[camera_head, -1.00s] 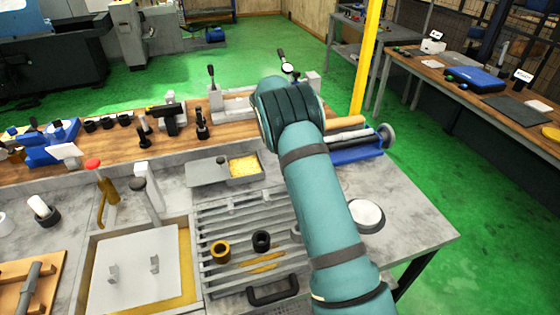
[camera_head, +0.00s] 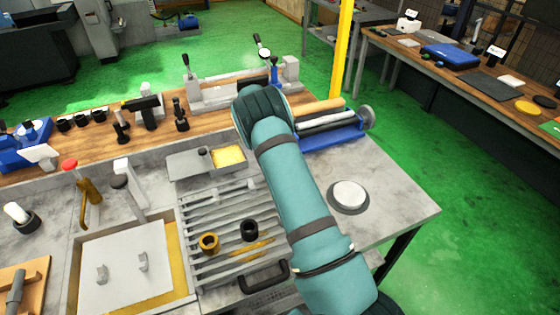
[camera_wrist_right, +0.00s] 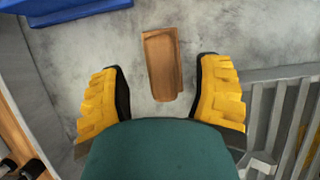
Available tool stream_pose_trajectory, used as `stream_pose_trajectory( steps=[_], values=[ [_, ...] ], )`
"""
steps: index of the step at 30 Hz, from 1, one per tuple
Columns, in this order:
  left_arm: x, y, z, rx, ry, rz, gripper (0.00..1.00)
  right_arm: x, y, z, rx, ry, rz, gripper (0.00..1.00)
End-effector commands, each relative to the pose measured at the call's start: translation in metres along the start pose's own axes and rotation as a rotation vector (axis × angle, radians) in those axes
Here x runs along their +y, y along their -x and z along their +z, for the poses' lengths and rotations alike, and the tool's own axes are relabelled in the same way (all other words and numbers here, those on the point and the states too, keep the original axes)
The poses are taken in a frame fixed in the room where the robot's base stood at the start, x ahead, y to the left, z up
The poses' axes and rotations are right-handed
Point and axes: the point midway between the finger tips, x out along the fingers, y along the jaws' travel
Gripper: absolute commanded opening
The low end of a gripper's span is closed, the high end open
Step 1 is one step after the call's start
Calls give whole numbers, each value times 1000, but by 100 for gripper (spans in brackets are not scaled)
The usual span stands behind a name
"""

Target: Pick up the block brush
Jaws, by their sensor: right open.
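The block brush (camera_wrist_right: 162,65) shows in the right wrist view as a brown wooden block lying on the grey worktop. My right gripper (camera_wrist_right: 161,68) is open, with one yellow-padded finger on each side of the brush in the picture. A gap shows between the brush and both fingers; I cannot tell the height above it. In the head view my right arm comes up from the bottom right and hides the brush and the right gripper. My left gripper is in neither view.
A slatted rack (camera_head: 215,230) with small rings stands left of my arm. A metal tray with yellow contents (camera_head: 228,156) is behind it. A blue fixture with rollers (camera_head: 335,138) and a round white-topped dish (camera_head: 348,196) are to the right. Bare worktop (camera_head: 395,200) lies beyond the dish.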

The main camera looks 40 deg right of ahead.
Motion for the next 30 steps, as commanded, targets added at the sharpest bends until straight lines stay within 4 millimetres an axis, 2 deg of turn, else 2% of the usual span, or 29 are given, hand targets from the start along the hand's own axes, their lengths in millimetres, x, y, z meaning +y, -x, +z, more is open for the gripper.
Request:
stream_pose_trajectory(
  steps=[6, 16, 20, 21, 22, 30],
  values=[
    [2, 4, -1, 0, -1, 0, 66, -3, -30, -1, 0, 0, -3, 64],
    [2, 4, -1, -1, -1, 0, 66, -2, -36, -1, 0, 0, -1, 66],
    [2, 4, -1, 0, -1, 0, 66, -2, -36, -1, 0, 0, -1, 20],
    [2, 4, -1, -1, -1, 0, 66, -2, -35, -1, 0, 0, -1, 6],
    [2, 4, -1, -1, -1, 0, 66, -2, -35, -1, 0, 0, -1, 0],
    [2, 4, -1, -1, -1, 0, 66, -2, -36, -1, 0, 0, -1, 0]
  ],
)
